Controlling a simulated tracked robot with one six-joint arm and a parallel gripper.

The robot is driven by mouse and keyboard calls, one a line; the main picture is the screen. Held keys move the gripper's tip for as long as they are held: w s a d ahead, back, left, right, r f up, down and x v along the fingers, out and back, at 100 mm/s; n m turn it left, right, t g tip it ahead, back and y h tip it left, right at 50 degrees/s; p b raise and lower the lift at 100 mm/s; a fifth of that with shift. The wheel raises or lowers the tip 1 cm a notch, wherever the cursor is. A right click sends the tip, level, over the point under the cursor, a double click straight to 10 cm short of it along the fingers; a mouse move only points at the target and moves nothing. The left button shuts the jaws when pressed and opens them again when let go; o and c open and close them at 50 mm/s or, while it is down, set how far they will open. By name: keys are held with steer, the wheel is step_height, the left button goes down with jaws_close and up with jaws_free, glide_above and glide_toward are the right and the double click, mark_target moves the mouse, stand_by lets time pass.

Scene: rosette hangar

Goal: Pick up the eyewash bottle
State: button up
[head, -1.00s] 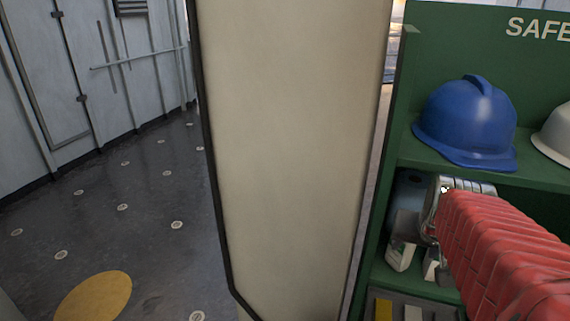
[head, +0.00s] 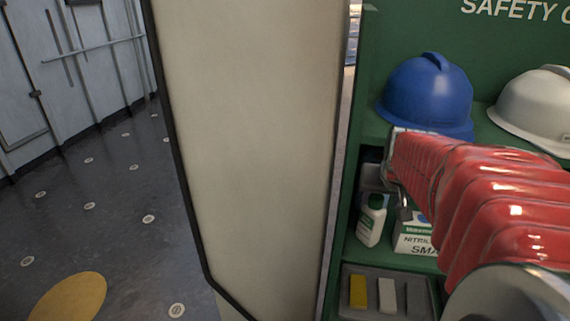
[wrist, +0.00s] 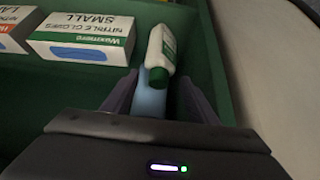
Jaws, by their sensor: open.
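The eyewash bottle is a small white bottle with a green cap (head: 370,220), standing on the middle shelf of the green cabinet, left of a glove box. In the wrist view the bottle (wrist: 164,52) appears just beyond my gripper (wrist: 157,92), its green cap pointing toward me. My gripper is open, with a dark finger on either side. The cap is near the gap between the fingers, closer to the right finger; contact cannot be told. A pale blue shape (wrist: 150,98) shows between the fingers; what it is is unclear. In the head view my red-sleeved arm largely hides the gripper.
A nitrile glove box (head: 415,238) stands right of the bottle; the wrist view shows another box beside it. A blue helmet (head: 425,95) and a white helmet (head: 540,108) sit on the shelf above. A tray (head: 350,296) lies below. A beige panel (head: 250,150) stands left.

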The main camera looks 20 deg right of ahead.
mark_target(378, 197)
steer(key=shift+w+d, duration=0.25)
steer(key=shift+w, duration=0.15)
steer(key=shift+w+d+f, duration=0.45)
steer(key=shift+w, duration=0.2)
steer(key=shift+w+d+f, duration=0.4)
steer(key=shift+w, duration=0.2)
steer(key=shift+w+d+f, duration=0.2)
steer(key=shift+w+f, duration=0.05)
steer(key=shift+f, duration=0.2)
steer(key=shift+c, duration=0.4)
jaws_close()
steer(key=shift+r, duration=0.1)
